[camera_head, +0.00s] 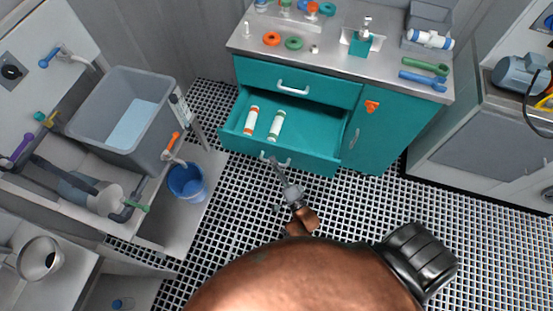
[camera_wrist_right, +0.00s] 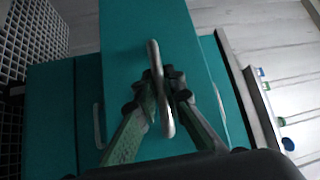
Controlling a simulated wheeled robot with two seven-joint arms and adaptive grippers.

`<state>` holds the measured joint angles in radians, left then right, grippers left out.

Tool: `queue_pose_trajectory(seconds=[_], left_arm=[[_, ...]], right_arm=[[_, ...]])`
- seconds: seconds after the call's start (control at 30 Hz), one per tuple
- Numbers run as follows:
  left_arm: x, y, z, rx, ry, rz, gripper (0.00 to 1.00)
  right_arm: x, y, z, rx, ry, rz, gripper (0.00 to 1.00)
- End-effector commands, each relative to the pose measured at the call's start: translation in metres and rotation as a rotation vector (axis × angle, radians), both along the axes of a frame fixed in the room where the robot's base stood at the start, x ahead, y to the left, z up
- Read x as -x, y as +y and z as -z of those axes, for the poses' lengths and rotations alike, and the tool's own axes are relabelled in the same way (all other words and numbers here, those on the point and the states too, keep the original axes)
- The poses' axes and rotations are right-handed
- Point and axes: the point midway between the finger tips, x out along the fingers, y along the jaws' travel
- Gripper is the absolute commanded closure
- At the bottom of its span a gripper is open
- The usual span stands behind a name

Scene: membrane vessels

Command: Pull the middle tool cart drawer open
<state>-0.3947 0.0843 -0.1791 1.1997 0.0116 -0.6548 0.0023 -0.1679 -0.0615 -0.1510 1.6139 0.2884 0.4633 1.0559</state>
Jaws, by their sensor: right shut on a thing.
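The teal tool cart (camera_head: 385,118) stands at the back. Its middle drawer (camera_head: 320,150) is pulled out, and its inside shows two white tubes, one with orange ends (camera_head: 251,121) and one with green ends (camera_head: 277,125). My right gripper (camera_head: 274,163) is at the drawer's front, shut on its pale bar handle (camera_wrist_right: 154,60). In the right wrist view my right gripper's fingers (camera_wrist_right: 160,88) close around the middle of that handle. My left gripper is in neither view.
The drawer above (camera_head: 320,88) is closed. A blue bucket (camera_head: 187,183) and a grey sink (camera_head: 118,120) stand left of the cart. The black-and-white grid floor (camera_head: 235,215) in front of the drawer is clear apart from my arm.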

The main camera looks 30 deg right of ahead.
Motion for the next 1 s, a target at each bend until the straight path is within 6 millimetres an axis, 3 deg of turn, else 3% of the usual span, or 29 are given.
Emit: queue_pose_trajectory(seconds=[0.33,0.37,0.6,0.87,1.0], left_arm=[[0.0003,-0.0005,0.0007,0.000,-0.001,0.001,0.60],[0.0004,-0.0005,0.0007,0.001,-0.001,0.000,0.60],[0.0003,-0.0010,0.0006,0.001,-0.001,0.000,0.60],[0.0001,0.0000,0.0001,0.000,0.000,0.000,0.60],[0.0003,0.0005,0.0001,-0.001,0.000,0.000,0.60]], right_arm=[[0.0014,-0.0002,0.0020,0.000,0.004,0.001,1.00],[0.0014,-0.0002,0.0020,0.000,0.004,0.002,0.90],[0.0007,0.0002,0.0010,0.000,0.002,0.000,0.74],[0.0009,0.0004,0.0006,0.000,0.001,0.000,0.74],[0.0103,0.0005,0.0021,0.000,0.001,0.000,0.74]])
